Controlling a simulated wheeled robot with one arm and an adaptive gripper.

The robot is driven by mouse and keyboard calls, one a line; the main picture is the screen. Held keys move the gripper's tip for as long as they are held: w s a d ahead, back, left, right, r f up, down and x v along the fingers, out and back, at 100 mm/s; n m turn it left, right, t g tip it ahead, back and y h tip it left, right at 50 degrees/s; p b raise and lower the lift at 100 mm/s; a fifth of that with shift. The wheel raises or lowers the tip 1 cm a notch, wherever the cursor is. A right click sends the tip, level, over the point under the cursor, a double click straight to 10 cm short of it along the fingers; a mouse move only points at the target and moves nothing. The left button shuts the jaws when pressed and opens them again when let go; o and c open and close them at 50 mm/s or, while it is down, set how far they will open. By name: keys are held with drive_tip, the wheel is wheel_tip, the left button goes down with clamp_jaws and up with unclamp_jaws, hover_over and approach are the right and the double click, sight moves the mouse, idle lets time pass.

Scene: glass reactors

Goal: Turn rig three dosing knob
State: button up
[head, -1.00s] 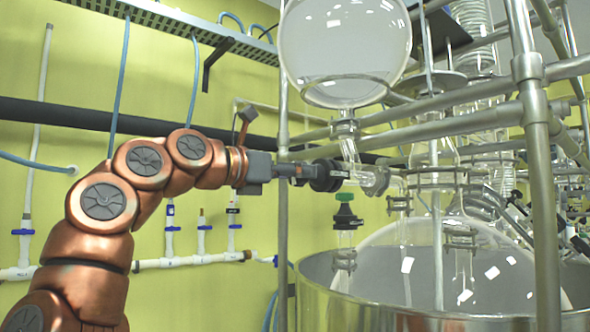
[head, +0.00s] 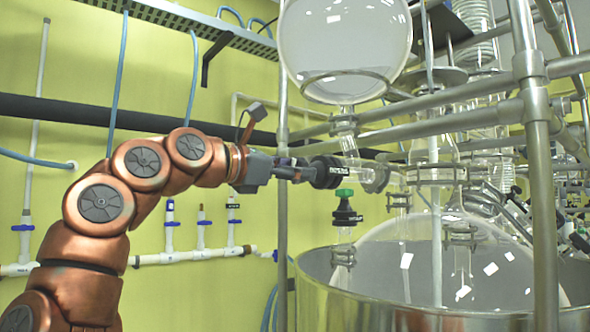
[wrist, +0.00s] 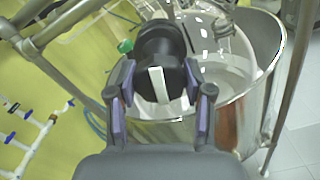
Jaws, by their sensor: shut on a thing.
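The dosing knob is a black round knob (head: 326,172) on a horizontal glass valve under the clear round flask (head: 345,45). A pale label strip shows on it. My gripper (head: 305,172) reaches it from the left, level with it, and is shut on it. In the wrist view the black knob (wrist: 160,60) with its white strip sits between the two purple-padded fingers of my gripper (wrist: 159,100). The rig's number cannot be read.
A green-topped black valve (head: 345,212) hangs just below the knob. Metal frame poles (head: 540,190) stand around the rig. A steel vessel (head: 350,300) holds a large glass reactor below. White wall pipes (head: 195,257) run behind my arm.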

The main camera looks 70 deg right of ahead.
drive_tip(key=o, duration=1.2)
drive_tip(key=shift+c, duration=0.2)
drive_tip(key=v, duration=1.2)
